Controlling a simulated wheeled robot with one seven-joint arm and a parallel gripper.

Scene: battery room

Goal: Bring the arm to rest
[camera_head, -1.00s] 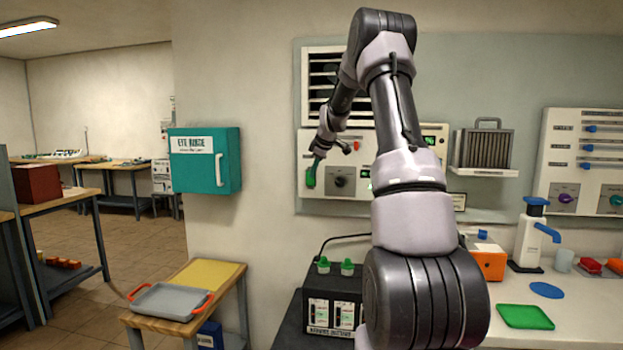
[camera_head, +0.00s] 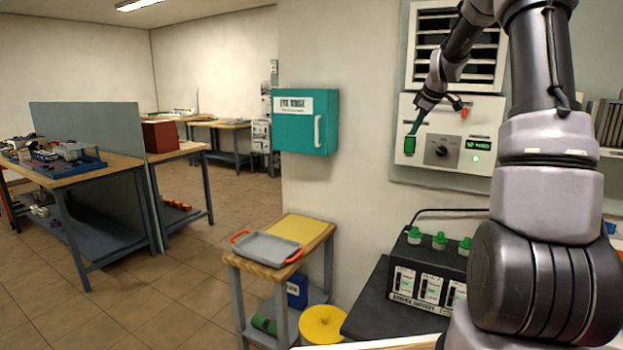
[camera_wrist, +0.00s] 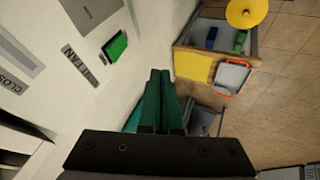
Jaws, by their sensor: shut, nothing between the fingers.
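My arm rises at the right of the head view and bends over toward the wall panel (camera_head: 478,135). My gripper (camera_head: 413,131) is at its end, in front of the panel's left part, just above a green button (camera_head: 409,146) in the picture. In the wrist view my gripper (camera_wrist: 159,74) shows two green fingers pressed together with nothing between them. There the green button (camera_wrist: 115,47) lies on the wall face to the left, apart from the fingertips.
A small wooden table (camera_head: 262,268) holds a grey tray (camera_head: 268,248) with orange handles. A yellow disc (camera_head: 323,324) is beside it. A black battery charger (camera_head: 432,262) stands below the panel. A teal cabinet (camera_head: 305,122) hangs on the wall. Floor at the left is open.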

